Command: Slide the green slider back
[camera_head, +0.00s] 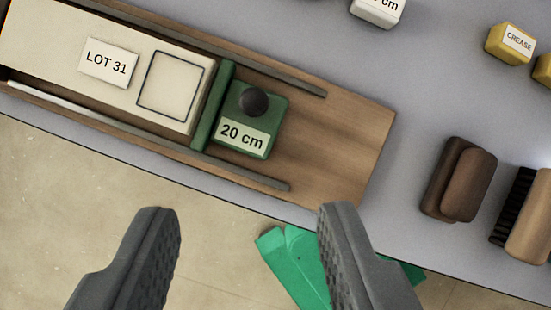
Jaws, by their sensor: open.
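The green slider (262,128) sits on a wooden board (335,140) between two dark rails. It has a round black knob (254,102) on top, a "20 cm" label, and a green crossbar at its left. The crossbar lies against the right end of a cream block (125,60) marked "LOT 31", with a square outline. My gripper (250,215) is open and empty. Its two grey fingers show at the bottom, below the slider in the picture and apart from it.
Green cloth-like pieces (295,262) lie beyond the grey table's front edge, partly behind my right finger. A brown block (458,180) and a brush (527,215) are at the right. A white "cm" block (378,10) and a yellow "CREASE" block (510,43) stand at the back.

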